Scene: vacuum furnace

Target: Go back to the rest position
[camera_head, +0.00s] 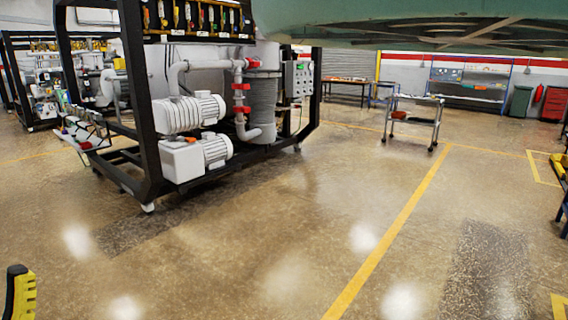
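My gripper does not show in this view, so its pose and whether it is open or shut are hidden. The vacuum furnace unit (203,110) stands at the left centre on a black wheeled frame (143,120). It carries white pumps, pipes with red fittings, and a grey control box (298,79) with buttons. A row of coloured tools or handles hangs along its top. A large grey-green surface (420,22) fills the top right, close to the camera; I cannot tell what it belongs to.
A yellow and black object (20,293) stands close at the bottom left. A wheeled cart (415,121) stands behind, before a workbench (470,82), a bin (519,103) and a red cabinet (554,103). The floor (290,230), crossed by yellow lines, is clear in the middle.

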